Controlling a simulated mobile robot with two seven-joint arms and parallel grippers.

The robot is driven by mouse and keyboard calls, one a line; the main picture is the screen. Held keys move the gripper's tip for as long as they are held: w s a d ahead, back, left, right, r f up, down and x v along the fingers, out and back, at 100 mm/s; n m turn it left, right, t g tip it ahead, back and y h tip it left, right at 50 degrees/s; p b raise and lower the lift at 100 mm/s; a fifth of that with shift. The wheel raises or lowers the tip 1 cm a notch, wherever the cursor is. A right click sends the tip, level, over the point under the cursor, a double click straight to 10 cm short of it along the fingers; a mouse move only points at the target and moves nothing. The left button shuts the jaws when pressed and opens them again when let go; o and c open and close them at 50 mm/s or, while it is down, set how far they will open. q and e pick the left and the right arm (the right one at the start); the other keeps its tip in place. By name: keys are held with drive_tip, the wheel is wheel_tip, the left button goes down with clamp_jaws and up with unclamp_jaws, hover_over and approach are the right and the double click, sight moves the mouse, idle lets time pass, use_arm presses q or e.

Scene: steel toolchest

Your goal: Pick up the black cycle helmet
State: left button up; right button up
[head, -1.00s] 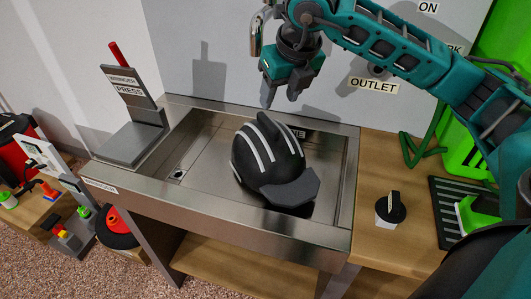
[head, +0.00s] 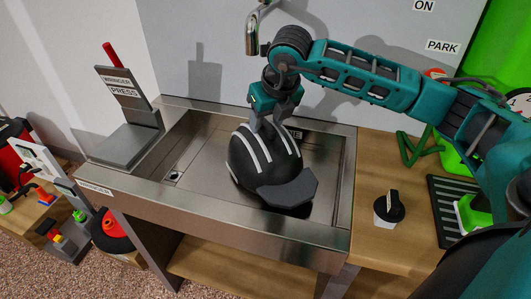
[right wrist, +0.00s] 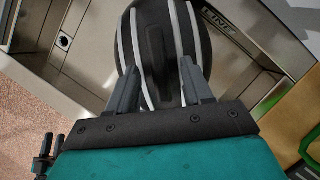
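The black cycle helmet (head: 248,168) with pale grey stripes and a grey peak sits in the steel sink basin (head: 205,150). My right gripper (head: 268,127) is above the helmet's top, fingers pointing down at it. In the right wrist view, the gripper (right wrist: 159,66) is open, its two fingers apart on either side of the helmet's dark central ridge (right wrist: 155,42). A gap shows between the ridge and each finger; whether the fingertips touch the shell cannot be told.
A faucet (head: 252,36) hangs from the wall behind my right arm. A grey wringer press (head: 128,100) stands at the basin's left. A black-topped knob (head: 389,207) and a dark ribbed mat (head: 447,205) are on the wooden counter at right.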

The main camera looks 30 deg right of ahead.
clamp_jaws()
idle(0.6)
